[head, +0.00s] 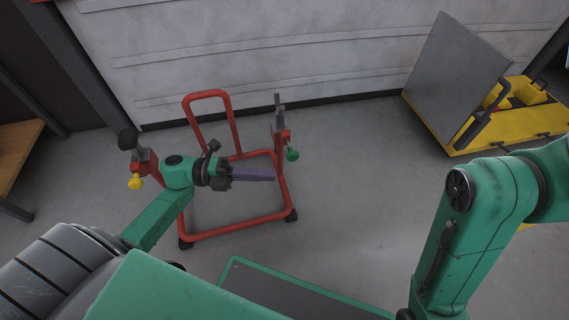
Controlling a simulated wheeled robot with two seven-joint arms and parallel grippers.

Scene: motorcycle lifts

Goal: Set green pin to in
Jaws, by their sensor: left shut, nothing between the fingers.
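The green pin (292,154) is a small round knob on the right upright of a red tubular stand (235,228). My left gripper (270,174) reaches in from the left above the stand, its purple fingers shut and empty. In the picture its fingertips lie just left of and below the green pin, with a small gap between them. How deep the pin sits in its bracket is too small to tell. My right arm shows at the right, but its gripper is outside the picture.
A yellow pin (136,181) is on the stand's left upright. A yellow lift (510,122) with a tilted grey panel (455,80) stands at the back right. A wall (330,45) runs behind. Grey floor (365,170) right of the stand is clear.

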